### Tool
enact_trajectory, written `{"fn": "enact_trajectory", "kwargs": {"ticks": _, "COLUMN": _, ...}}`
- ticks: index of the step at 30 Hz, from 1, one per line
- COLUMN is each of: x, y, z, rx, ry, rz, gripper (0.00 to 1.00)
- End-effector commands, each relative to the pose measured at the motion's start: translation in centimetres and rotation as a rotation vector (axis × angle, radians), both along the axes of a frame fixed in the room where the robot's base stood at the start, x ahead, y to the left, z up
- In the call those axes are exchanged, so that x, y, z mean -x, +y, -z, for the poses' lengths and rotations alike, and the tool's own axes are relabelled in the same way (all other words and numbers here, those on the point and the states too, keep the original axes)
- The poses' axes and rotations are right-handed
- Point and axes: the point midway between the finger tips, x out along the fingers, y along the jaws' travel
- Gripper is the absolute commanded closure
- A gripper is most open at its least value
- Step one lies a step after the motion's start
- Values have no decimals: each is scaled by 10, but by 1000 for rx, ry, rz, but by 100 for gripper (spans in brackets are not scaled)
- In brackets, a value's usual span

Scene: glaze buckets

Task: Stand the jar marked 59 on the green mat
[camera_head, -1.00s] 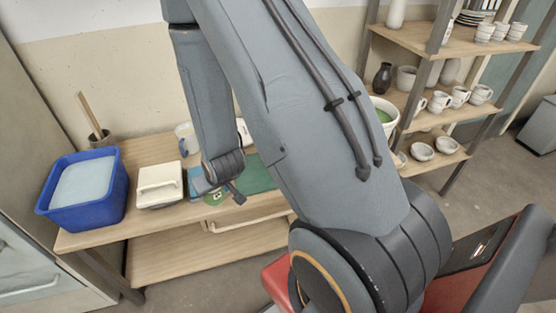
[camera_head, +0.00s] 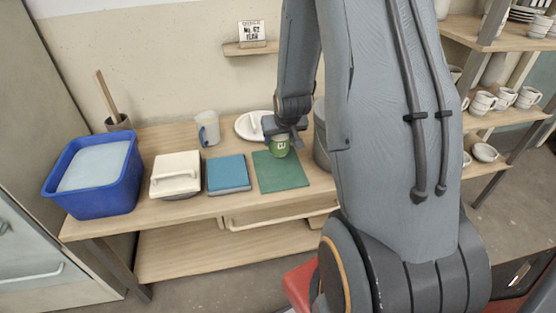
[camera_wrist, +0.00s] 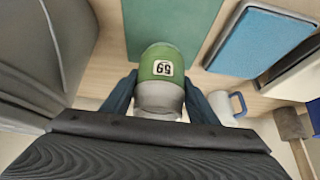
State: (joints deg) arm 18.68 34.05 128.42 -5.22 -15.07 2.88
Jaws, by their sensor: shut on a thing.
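The jar marked 59 (camera_wrist: 163,67) is green above and grey below, with a white label that reads upside down in the wrist view. My gripper (camera_wrist: 160,98) is shut on it, one finger on each side. In the head view my gripper (camera_head: 284,132) holds the jar (camera_head: 280,147) upright at the back edge of the green mat (camera_head: 282,176). The mat (camera_wrist: 170,22) lies just beyond the jar in the wrist view. I cannot tell whether the jar touches the mat or the table.
A grey bucket (camera_head: 321,140) is close on the right.

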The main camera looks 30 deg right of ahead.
Motion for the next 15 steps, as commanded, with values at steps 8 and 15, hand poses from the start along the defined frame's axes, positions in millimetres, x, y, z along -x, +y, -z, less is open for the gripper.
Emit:
{"fn": "enact_trajectory", "kwargs": {"ticks": 8, "x": -1, "y": 1, "z": 27, "rx": 0, "ry": -2, "rz": -1, "gripper": 78}}
{"fn": "enact_trajectory", "kwargs": {"ticks": 15, "x": 0, "y": 2, "z": 54, "rx": 0, "ry": 1, "rz": -2, "gripper": 78}}
